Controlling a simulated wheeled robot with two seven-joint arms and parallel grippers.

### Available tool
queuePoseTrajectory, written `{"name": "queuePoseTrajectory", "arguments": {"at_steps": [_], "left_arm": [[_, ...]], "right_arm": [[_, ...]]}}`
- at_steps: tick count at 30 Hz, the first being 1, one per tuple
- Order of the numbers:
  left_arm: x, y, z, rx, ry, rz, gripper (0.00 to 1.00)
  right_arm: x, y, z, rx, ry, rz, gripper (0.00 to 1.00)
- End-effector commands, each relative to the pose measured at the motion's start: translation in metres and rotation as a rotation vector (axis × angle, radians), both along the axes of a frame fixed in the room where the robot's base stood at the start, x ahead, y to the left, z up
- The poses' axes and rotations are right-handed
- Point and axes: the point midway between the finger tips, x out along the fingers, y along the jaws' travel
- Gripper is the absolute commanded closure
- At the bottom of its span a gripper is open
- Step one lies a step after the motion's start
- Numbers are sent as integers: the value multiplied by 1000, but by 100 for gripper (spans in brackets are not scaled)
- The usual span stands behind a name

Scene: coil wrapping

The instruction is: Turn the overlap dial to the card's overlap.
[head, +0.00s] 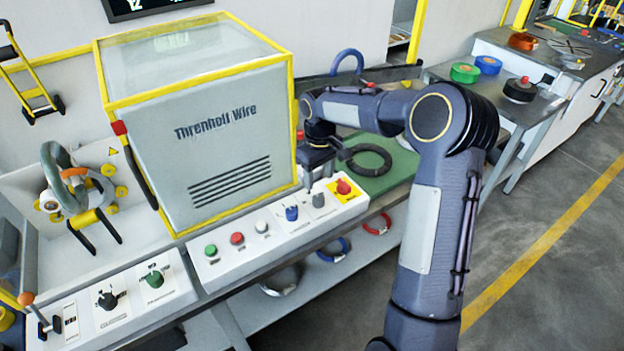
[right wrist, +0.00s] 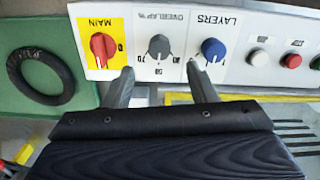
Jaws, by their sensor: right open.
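The overlap dial is a grey knob on a white label marked "OVERLAP %", upside down in the right wrist view (right wrist: 158,47). It also shows on the control panel in the head view (head: 318,200). Numbers around it include 50 and 70; I cannot tell its exact setting. My right gripper (right wrist: 160,73) is open, its two fingertips spread on either side of the overlap label's near edge, with nothing between them. In the head view the right gripper (head: 319,180) points down over the dial. I cannot make out a readable card. My left gripper is not in view.
The blue layers knob (right wrist: 212,49) and red main switch (right wrist: 103,46) flank the dial closely. A yellow-framed machine housing (head: 225,140) stands behind the panel. A black ring (head: 368,161) lies on a green mat (head: 394,178) to the right.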

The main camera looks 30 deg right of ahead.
Motion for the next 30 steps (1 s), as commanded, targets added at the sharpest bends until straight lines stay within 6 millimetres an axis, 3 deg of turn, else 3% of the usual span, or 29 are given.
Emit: {"name": "queuePoseTrajectory", "arguments": {"at_steps": [16,28,30], "left_arm": [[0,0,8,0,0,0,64],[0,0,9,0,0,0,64],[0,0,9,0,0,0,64]], "right_arm": [[2,-1,-71,-1,7,3,48],[2,0,-81,-1,4,2,48],[2,0,-81,-1,4,2,57]]}}
